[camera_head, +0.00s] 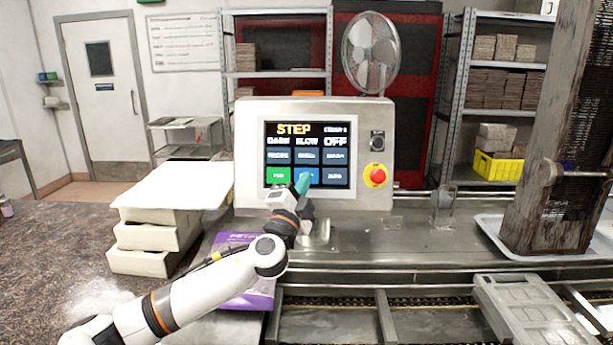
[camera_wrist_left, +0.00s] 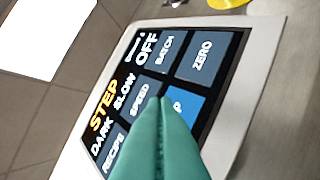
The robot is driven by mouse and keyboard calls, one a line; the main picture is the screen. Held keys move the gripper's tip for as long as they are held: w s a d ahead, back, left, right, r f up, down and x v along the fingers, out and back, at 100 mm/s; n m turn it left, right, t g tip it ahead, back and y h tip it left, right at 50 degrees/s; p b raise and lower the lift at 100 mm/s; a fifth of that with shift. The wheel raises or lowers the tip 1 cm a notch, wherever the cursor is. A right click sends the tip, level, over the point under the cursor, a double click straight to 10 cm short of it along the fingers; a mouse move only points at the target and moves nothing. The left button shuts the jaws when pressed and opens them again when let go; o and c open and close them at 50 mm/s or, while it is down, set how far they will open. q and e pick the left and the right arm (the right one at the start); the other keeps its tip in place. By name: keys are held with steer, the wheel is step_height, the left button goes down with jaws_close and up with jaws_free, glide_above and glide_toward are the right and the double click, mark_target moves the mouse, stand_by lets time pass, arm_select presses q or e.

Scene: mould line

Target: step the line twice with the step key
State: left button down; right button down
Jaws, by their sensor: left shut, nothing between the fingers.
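The control panel (camera_head: 245,150) is a pale box with a dark touchscreen (camera_head: 307,153). The screen shows "STEP" in yellow at the top, with "DARK", "SLOW" and "OFF" below it. Under these are several keys, including a green key (camera_head: 278,176) at lower left and "ZERO" (camera_wrist_left: 202,56) at lower right. The bright blue key (camera_wrist_left: 183,103) at bottom middle is partly covered by my fingers; only a "P" shows in the left wrist view. My left gripper (camera_head: 302,182) has teal fingers, shut and empty, at this blue key; I cannot tell whether they touch it. My right gripper is not in view.
A red emergency button (camera_head: 377,176) and a dark switch (camera_head: 377,141) sit right of the screen. White boxes (camera_head: 150,235) are stacked at left, beside a purple package (camera_head: 258,297). A grey mould (camera_head: 525,312) lies on the line at lower right, near a tall dark column (camera_head: 560,130).

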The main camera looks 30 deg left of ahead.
arm_select(q)
steer(key=shift+s+r, duration=0.1)
steer(key=shift+s, duration=0.05)
steer(key=shift+s+d+r+p, duration=0.25)
steer(key=shift+s+d, duration=0.15)
steer(key=shift+s, duration=0.25)
steer(key=shift+s+d+r+p, duration=0.25)
steer(key=shift+s+d, duration=0.2)
steer(key=shift+s, duration=0.2)
steer(key=shift+s+d+r+p, duration=0.25)
steer(key=shift+s+d, duration=0.15)
steer(key=shift+s, duration=0.25)
